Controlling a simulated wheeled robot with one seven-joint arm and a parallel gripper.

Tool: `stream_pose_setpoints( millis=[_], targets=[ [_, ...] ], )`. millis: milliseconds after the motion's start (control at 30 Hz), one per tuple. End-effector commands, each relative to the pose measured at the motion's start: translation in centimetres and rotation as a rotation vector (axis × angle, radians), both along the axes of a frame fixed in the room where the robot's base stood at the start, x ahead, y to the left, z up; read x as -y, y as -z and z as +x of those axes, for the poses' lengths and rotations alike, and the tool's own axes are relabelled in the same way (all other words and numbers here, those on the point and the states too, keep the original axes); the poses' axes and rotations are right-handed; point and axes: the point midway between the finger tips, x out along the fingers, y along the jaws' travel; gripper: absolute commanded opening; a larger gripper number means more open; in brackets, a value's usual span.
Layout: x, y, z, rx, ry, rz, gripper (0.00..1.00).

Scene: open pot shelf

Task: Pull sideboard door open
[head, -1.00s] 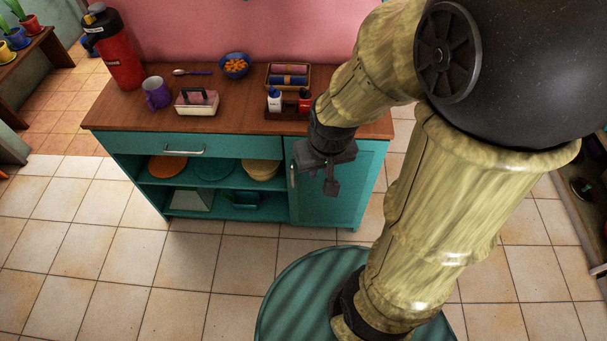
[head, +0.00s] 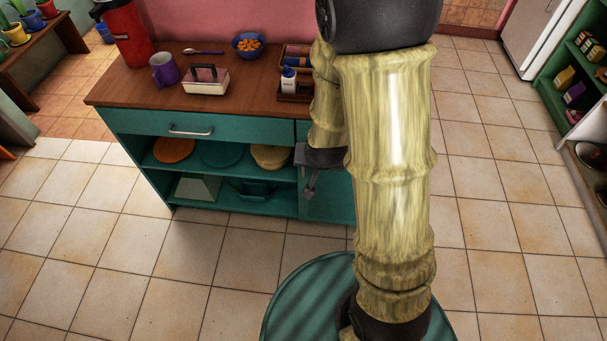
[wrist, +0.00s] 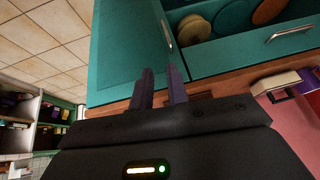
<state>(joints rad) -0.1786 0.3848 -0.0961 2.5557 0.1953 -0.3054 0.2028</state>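The teal sideboard (head: 225,130) has a wooden top. Its closed door (head: 328,204) is at the right end, partly hidden behind my arm. The door also shows in the wrist view (wrist: 128,50), with a slim metal handle (wrist: 166,33) near its edge beside the open shelves. My gripper (head: 309,188) is in front of the upper part of the door. In the wrist view its two fingers (wrist: 162,82) are apart, with nothing seen between them. The handle lies beyond the fingertips, apart from them. In the head view the handle cannot be made out.
A drawer with a bar handle (head: 191,132) is left of the door, above open shelves with dishes. On the top stand a red flask (head: 130,35), a purple mug (head: 164,70), a butter dish (head: 206,81) and a blue bowl (head: 249,45). The tiled floor in front is clear.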

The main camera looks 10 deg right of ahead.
Motion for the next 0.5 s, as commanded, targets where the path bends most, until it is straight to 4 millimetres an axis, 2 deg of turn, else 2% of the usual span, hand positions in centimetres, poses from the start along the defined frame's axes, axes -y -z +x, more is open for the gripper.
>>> stream_pose_setpoints(
  millis=[33,100,300,500],
  targets=[
    [-0.1,4.2,0.7,0.029,0.031,-0.009,0.16],
    [0.2,7.3,1.8,0.09,0.08,-0.024,0.16],
    [1.2,15.3,3.9,0.286,0.179,-0.094,0.16],
    [2.0,21.8,4.8,0.515,0.195,-0.185,0.16]
  ],
)
